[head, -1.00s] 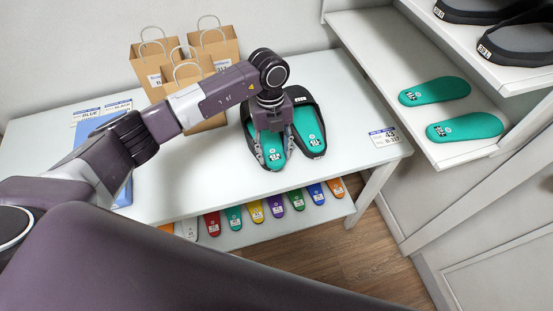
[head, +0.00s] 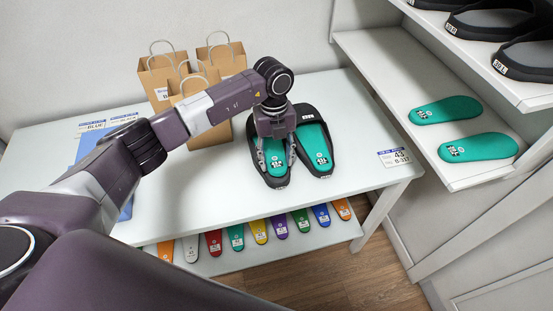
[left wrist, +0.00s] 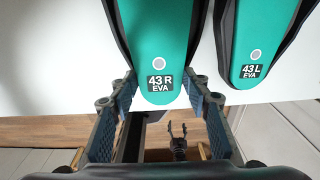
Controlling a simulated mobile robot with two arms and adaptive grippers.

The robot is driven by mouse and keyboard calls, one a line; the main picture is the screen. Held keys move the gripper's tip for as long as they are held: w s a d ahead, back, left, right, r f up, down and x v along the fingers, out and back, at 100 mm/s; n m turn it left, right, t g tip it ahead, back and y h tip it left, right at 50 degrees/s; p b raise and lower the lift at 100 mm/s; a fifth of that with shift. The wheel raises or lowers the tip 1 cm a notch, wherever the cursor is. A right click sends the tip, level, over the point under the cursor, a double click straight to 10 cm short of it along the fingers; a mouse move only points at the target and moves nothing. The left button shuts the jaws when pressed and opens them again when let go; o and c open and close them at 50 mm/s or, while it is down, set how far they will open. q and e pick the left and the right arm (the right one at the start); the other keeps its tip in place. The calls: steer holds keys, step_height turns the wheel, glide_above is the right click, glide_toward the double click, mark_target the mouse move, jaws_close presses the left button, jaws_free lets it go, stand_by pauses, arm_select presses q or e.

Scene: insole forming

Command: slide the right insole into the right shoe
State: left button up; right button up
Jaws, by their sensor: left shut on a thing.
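My left gripper (head: 274,162) is shut on the heel end of the teal right insole (head: 274,150). One finger is on each side of it. The label "43 R EVA" shows on the right insole (left wrist: 160,60) in the left wrist view. The insole lies lengthwise over the black right shoe (head: 280,184), the left one of the pair. Black shoe edges show along both its sides; the gripper hides part of the heel, and I cannot tell how deep it sits. The left shoe (head: 329,170) beside it holds the "43 L" insole (left wrist: 264,40). My right gripper (left wrist: 178,131) is small, low, with fingers apart.
Paper bags (head: 218,60) and blue sheets (head: 88,142) are on the white table (head: 205,215). A size card (head: 394,158) lies at its right. Coloured insoles (head: 258,231) line a lower shelf. Two teal insoles (head: 478,147) and black shoes (head: 520,60) are on right-hand shelves.

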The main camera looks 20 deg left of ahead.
arm_select(q)
steer(key=o, duration=1)
steer(key=shift+r, duration=0.1)
steer(key=r, duration=0.8)
steer(key=w+r, duration=0.1)
steer(key=r, duration=0.2)
steer(key=shift+a+r, duration=0.35)
steer(key=shift+r, duration=0.05)
